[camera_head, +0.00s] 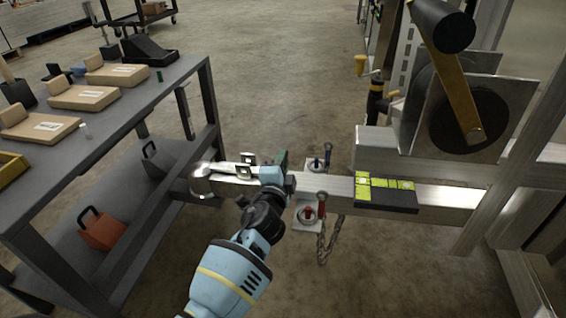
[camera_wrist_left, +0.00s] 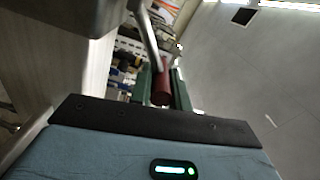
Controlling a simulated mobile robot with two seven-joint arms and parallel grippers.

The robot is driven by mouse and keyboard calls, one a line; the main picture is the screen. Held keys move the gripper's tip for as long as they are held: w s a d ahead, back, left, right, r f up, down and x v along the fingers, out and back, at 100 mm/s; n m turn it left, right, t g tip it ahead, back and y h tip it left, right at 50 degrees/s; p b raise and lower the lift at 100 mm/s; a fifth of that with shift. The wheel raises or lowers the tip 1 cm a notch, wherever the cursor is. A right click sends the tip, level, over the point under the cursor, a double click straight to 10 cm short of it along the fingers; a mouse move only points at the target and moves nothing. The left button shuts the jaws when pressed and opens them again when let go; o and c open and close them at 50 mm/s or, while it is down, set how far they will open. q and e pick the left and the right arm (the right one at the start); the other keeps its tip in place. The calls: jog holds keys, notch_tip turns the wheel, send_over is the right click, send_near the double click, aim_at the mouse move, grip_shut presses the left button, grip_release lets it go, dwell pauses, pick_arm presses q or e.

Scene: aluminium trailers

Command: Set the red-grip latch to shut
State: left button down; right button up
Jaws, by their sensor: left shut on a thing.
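The silver coupler (camera_head: 215,180) sits at the left end of the trailer's aluminium tongue (camera_head: 335,187), with metal latch parts (camera_head: 247,163) standing on top. My left gripper (camera_head: 281,163) is above the tongue, just right of these parts. In the left wrist view, its green fingers (camera_wrist_left: 163,90) are shut on the red grip (camera_wrist_left: 161,88) at the end of a thin metal lever (camera_wrist_left: 147,35). In the head view the red grip is hidden by my gripper, and I cannot tell the latch's exact angle. My right gripper is not in view.
Chains (camera_head: 325,240) and red-pinned hardware (camera_head: 310,214) hang beside the tongue. A yellow-green level (camera_head: 384,182) on a black block lies on the tongue. A winch (camera_head: 465,105) rises at the right. A grey workbench (camera_head: 120,115) with boxes stands left. Floor between them is clear.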

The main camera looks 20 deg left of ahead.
pick_arm(q)
jog(key=shift+s+a+f, duration=0.1)
jog(key=shift+a+f, duration=0.1)
jog(key=shift+f, duration=0.1)
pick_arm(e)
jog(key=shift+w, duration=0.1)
pick_arm(q)
jog(key=c, duration=1.3)
grip_release()
jog(key=shift+c, duration=0.2)
jog(key=shift+r, duration=0.1)
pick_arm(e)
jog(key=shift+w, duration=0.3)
pick_arm(q)
jog(key=shift+d, duration=0.1)
jog(key=p+v, duration=0.2)
jog(key=v, duration=0.5)
jog(key=shift+s+d, duration=0.1)
jog(key=shift+s, duration=0.25)
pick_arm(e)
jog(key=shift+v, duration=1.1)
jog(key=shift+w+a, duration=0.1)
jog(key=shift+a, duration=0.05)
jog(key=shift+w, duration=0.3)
